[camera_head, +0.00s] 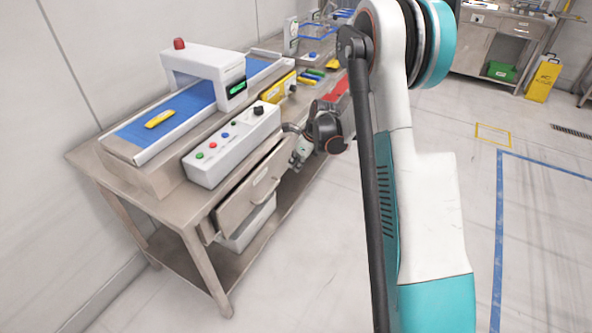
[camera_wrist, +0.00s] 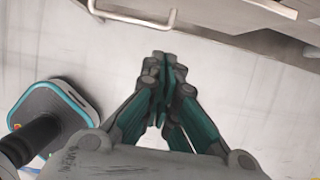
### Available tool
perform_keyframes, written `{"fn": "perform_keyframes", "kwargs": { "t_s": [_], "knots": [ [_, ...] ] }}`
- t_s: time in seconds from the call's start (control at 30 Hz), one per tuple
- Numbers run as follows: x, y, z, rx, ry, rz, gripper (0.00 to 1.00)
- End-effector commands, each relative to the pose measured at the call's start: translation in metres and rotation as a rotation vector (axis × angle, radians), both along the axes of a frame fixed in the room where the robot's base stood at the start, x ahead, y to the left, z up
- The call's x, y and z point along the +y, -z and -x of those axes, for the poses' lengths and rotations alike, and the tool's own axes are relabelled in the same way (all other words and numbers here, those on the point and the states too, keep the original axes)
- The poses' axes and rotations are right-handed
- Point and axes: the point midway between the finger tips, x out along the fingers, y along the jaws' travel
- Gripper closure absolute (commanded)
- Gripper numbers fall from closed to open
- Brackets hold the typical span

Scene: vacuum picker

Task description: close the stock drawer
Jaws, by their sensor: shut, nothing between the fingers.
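The stock drawer (camera_head: 238,207) is a grey metal drawer under the workbench top, with a bar handle on its front. It stands partly open; a dark gap shows behind its top edge. The handle (camera_wrist: 135,17) crosses the top of the wrist view on the drawer front (camera_wrist: 195,12). My gripper (camera_head: 297,160) is in front of the drawer's right end. In the wrist view my gripper (camera_wrist: 160,62) has its fingers together and empty, below the handle in the picture and apart from it.
A control box (camera_head: 232,145) with coloured buttons sits on the workbench above the drawer. A conveyor (camera_head: 190,104) carries a yellow item (camera_head: 159,119). A white bin (camera_head: 248,228) stands on the shelf below. The floor (camera_head: 300,270) in front of the bench is clear.

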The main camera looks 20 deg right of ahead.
Motion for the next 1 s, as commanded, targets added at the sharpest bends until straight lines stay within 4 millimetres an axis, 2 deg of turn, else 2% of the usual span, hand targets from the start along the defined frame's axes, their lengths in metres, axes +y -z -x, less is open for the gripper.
{"fn": "perform_keyframes", "kwargs": {
  "t_s": [0.17,0.63,0.8,1.0],
  "knots": [
    [0.006,0.015,-0.004,0.000,-0.005,0.000,1.00],
    [0.024,0.098,-0.031,0.000,-0.004,0.000,1.00],
    [0.039,0.095,-0.051,0.000,-0.005,0.000,1.00],
    [0.046,0.094,-0.061,0.000,-0.003,0.000,1.00]
  ]
}}
